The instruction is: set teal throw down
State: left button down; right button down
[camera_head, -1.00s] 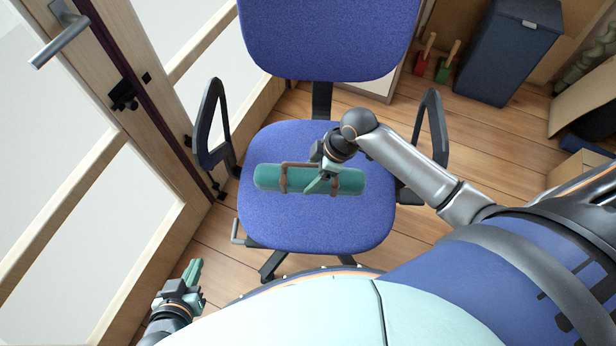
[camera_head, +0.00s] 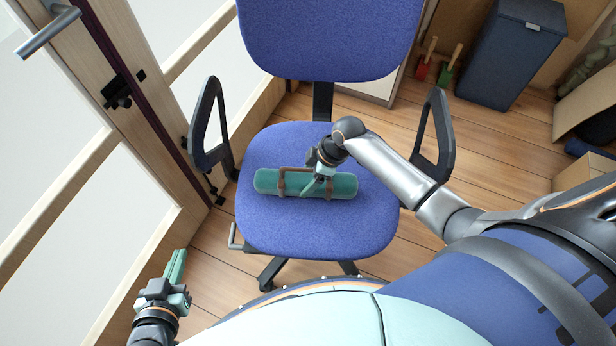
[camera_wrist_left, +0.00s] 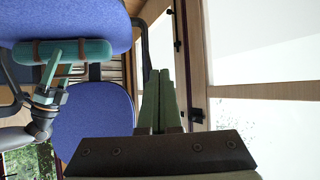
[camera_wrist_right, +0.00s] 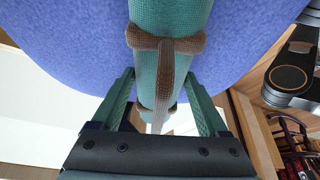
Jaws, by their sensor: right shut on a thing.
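The teal throw (camera_head: 340,187) is a roll with brown straps and a brown carry handle. It lies level across the blue seat of the office chair (camera_head: 320,230), touching it or just above; I cannot tell which. My left gripper (camera_head: 176,264) is shut and empty, low at the left, away from the chair. The left wrist view also shows the throw (camera_wrist_left: 75,51) at the seat.
The chair's backrest (camera_head: 325,35) rises behind the seat, and black armrests (camera_head: 205,125) flank it. A glazed wooden door with a lever handle (camera_head: 48,30) is at the left. A dark blue bin (camera_head: 512,55) stands at the back right. Plank floor shows around the chair.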

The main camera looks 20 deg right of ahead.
pick_arm(q)
jog(key=shift+w+r, duration=0.15)
jog(key=shift+r, duration=0.05)
pick_arm(e)
jog(key=shift+f, duration=0.15)
pick_arm(q)
jog(key=shift+w+r, duration=0.1)
pick_arm(e)
grip_release()
jog(key=shift+d+r, duration=0.1)
jog(key=shift+r, duration=0.4)
jog(key=p+v, duration=0.1)
jog(key=v, duration=0.1)
jog(key=shift+s+d+r, duration=0.1)
jog(key=shift+d+r, duration=0.1)
jog(key=shift+r, duration=0.1)
pick_arm(q)
jog(key=s+p, duration=0.1)
jog(key=s+f+g+p, duration=0.1)
jog(key=s+d+g+p, duration=0.1)
jog(key=shift+s+f, duration=0.15)
jog(key=shift+f, duration=0.2)
pick_arm(e)
jog(key=v, duration=0.8)
jog(key=shift+s+d+r, duration=0.15)
jog(key=shift+r, duration=0.1)
